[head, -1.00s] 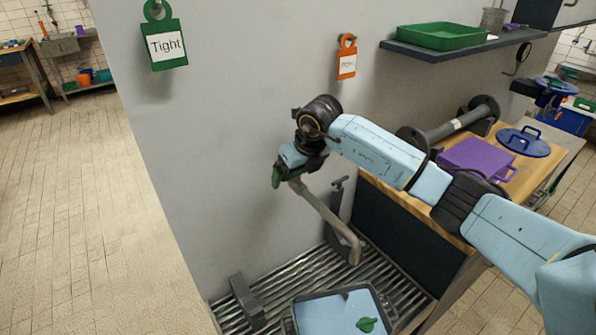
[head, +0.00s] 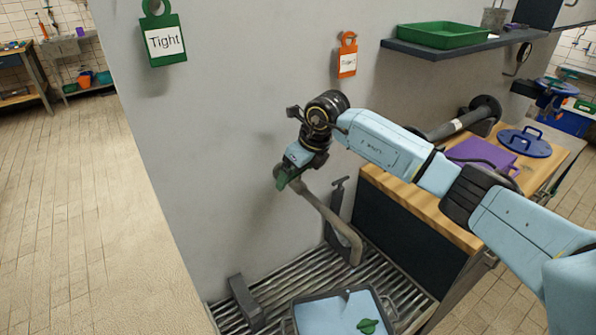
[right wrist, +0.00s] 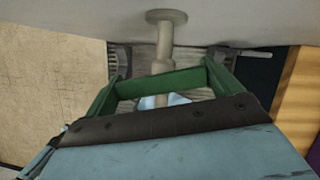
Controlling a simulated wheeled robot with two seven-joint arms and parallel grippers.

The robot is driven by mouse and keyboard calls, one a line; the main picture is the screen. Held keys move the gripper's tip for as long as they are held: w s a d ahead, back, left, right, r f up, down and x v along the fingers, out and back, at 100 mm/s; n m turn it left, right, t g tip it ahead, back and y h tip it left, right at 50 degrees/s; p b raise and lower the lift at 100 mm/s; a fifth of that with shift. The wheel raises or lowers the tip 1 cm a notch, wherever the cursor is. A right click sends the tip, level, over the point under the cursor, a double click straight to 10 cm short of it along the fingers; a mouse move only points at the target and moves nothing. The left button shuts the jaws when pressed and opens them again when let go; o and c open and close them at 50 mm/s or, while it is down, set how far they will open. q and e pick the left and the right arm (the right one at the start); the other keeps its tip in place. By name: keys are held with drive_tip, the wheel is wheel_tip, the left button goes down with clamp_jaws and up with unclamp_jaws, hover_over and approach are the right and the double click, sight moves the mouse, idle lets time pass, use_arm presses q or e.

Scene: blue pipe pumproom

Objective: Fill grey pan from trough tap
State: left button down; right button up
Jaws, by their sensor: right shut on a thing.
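My right gripper (head: 283,180) has green fingers and is at the wall end of the trough tap (head: 330,217), a grey bent pipe. It is shut at the tap, apparently on its handle. In the right wrist view, the fingers (right wrist: 162,90) are joined by a green bar in front of the tap's pipe (right wrist: 163,48); the exact grip is unclear. My left gripper is out of view.
The slatted trough (head: 275,292) sits against the grey wall. A wooden-topped counter (head: 440,225) stands to the right, with a purple pan (head: 485,150) and blue lid (head: 524,142). A shelf with a green tray (head: 443,36) is above. Open tiled floor lies left.

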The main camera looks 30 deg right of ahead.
drive_tip(key=o, duration=0.7)
drive_tip(key=v, duration=1.3)
drive_tip(key=shift+s+r, duration=0.15)
drive_tip(key=shift+s, duration=0.05)
